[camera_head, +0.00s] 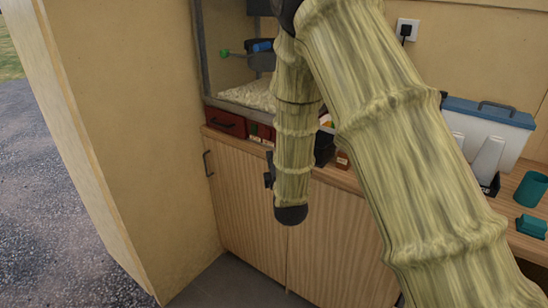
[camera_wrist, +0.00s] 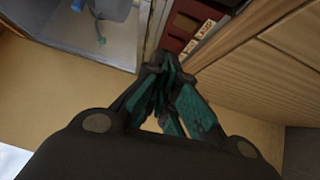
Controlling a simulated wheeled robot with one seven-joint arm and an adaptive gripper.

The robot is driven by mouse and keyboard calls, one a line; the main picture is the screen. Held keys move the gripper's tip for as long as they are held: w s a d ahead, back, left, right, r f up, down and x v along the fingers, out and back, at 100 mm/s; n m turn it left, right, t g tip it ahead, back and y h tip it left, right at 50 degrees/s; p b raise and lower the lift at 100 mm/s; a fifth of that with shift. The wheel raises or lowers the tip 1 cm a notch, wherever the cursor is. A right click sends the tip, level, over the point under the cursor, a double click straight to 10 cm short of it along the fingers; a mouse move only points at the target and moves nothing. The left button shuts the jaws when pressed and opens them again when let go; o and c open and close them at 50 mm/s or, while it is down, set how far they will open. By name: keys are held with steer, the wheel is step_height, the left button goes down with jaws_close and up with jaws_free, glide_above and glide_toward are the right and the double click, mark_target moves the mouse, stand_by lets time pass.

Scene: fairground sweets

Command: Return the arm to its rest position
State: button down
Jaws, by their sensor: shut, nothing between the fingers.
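My arm (camera_head: 385,120), with a pale green bamboo-like ribbed surface, crosses the head view from the lower right to the top. A second, narrower section (camera_head: 296,150) hangs down in front of the counter and ends in a dark rounded joint. In the wrist view my gripper (camera_wrist: 166,60) has dark and teal fingers drawn together at the tips, with nothing between them. I cannot make out the gripper in the head view.
A popcorn case (camera_head: 250,95) with a red drawer (camera_head: 226,122) stands on the counter above wooden cabinet doors (camera_head: 245,190). A blue-lidded box (camera_head: 490,115), a teal cup (camera_head: 531,189) and a teal block (camera_head: 531,227) are at the right. A tan wall panel (camera_head: 130,110) stands left.

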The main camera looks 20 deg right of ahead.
steer(key=s+f+m+g, duration=0.3)
steer(key=s+f, duration=0.4)
steer(key=f, duration=0.3)
steer(key=s+f+m+g+y, duration=0.1)
steer(key=s+f+m+g, duration=0.2)
steer(key=s+f, duration=0.55)
steer(key=s+f+m+g, duration=0.3)
steer(key=s+f, duration=0.2)
steer(key=f, duration=0.7)
steer(key=s+f+m+g, duration=0.3)
steer(key=s+f, duration=0.1)
steer(key=s, duration=0.6)
steer(key=s+f+m+g, duration=0.2)
steer(key=s+f+g, duration=0.1)
steer(key=s, duration=0.7)
steer(key=s+f+m+g+y, duration=0.1)
steer(key=s+f+m+g, duration=0.2)
steer(key=s, duration=0.7)
step_height(320, 180, down, 2)
steer(key=shift+s+a+f+m, duration=0.2)
steer(key=shift+s+f+m, duration=0.05)
steer(key=shift+s+m, duration=0.1)
